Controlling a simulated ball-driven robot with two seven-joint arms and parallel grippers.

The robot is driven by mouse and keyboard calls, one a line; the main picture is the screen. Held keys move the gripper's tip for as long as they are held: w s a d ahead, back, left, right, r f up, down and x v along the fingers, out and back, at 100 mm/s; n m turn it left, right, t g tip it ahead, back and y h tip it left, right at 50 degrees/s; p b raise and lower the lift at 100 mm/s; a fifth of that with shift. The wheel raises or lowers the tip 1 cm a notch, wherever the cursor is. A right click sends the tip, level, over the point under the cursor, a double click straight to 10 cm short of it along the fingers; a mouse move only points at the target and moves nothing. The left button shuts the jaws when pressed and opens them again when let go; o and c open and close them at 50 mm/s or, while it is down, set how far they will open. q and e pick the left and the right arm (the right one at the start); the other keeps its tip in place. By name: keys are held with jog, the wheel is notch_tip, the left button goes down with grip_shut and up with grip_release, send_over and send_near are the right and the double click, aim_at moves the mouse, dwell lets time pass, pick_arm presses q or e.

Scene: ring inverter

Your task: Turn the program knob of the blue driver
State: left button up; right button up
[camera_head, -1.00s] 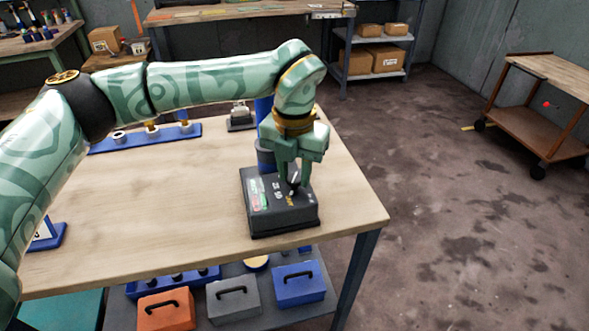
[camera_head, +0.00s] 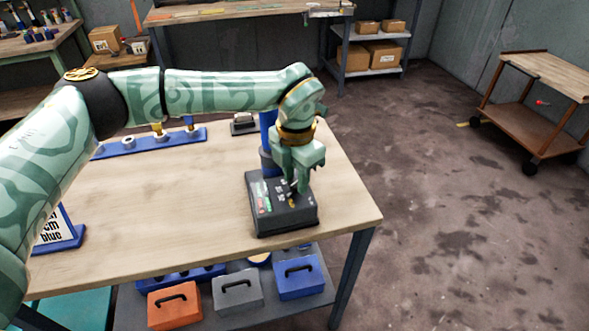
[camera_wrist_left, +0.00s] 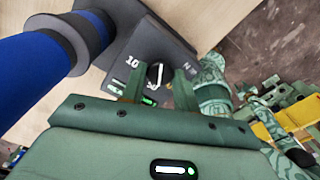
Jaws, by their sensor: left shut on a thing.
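The driver is a dark box (camera_head: 264,222) near the right end of the wooden table, with a blue column (camera_head: 268,128) rising behind it. Its top carries markings and coloured lit areas. My left gripper (camera_head: 296,184) points down at this top. In the left wrist view, a small dark knob with a white line (camera_wrist_left: 155,74) sits between the two fingers of the left gripper (camera_wrist_left: 158,84), which are shut on it. Numbers show on the panel beside the knob. In the head view the fingers mostly hide the knob.
A blue rack (camera_head: 140,146) with several small parts lies along the table's back left. A sign on a blue base (camera_head: 60,238) stands at the left. Orange (camera_head: 174,306), grey and blue toolboxes sit on the lower shelf. The table's middle is bare.

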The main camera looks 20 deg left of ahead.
aim_at(296, 182)
pick_arm(q)
jog(key=shift+r+m+p, duration=0.15)
jog(key=shift+m+p, duration=0.6)
jog(key=shift+m, duration=0.35)
jog(key=shift+w, duration=0.1)
jog(key=o, duration=1)
jog(key=shift+c, duration=0.2)
notch_tip(296, 182, up, 16)
jog(key=p, duration=0.3)
